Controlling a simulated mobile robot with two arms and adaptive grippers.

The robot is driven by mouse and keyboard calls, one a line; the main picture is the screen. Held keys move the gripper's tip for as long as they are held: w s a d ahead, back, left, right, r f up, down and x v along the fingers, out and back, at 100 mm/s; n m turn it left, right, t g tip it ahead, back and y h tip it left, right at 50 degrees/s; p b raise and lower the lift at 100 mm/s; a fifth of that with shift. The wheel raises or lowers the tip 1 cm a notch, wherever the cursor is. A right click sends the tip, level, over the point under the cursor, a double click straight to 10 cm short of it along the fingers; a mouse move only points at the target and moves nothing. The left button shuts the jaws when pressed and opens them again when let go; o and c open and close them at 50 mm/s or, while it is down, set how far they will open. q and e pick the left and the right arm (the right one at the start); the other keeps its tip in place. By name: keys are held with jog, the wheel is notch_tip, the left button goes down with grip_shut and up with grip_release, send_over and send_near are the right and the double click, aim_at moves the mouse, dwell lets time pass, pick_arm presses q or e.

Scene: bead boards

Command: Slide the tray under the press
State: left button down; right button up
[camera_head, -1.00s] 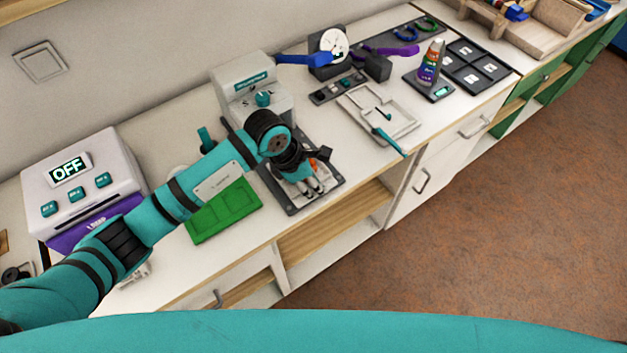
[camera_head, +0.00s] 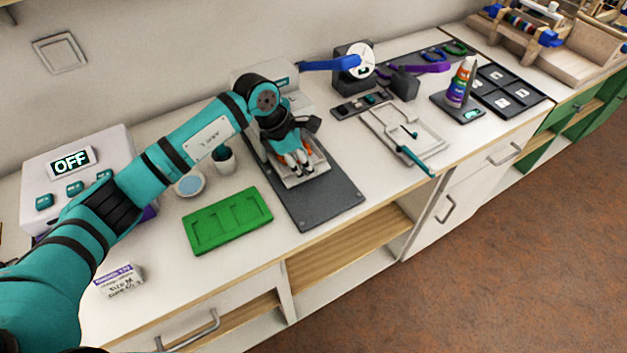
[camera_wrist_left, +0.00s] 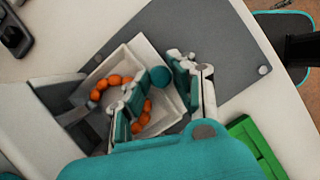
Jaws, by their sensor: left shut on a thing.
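The tray is a small white one with orange beads; its rim (camera_wrist_left: 143,48) shows in the left wrist view, and part of it shows in the head view (camera_head: 310,181). It lies on the dark base plate (camera_head: 335,205) of the press. The press (camera_head: 292,99) is a pale grey block at the back of that plate, mostly hidden by my arm. It shows at the left of the wrist view (camera_wrist_left: 30,118), beside the tray's end. My left gripper (camera_head: 295,165) is shut on the tray, with a teal knob (camera_wrist_left: 160,77) between its fingers. My right gripper is not in view.
A green board (camera_head: 228,220) lies left of the plate, with a small cup (camera_head: 223,160) and a dish (camera_head: 190,184) behind. A white frame with a teal handle (camera_head: 410,135) is on the right. The plate's front part is bare.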

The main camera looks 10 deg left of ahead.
pick_arm(q)
jog(key=shift+w+a+r, duration=0.1)
jog(key=shift+w+a, duration=0.05)
jog(key=shift+w, duration=0.05)
jog(key=c, duration=1.1)
grip_release()
jog(key=v, duration=1.2)
jog(key=shift+a, duration=0.15)
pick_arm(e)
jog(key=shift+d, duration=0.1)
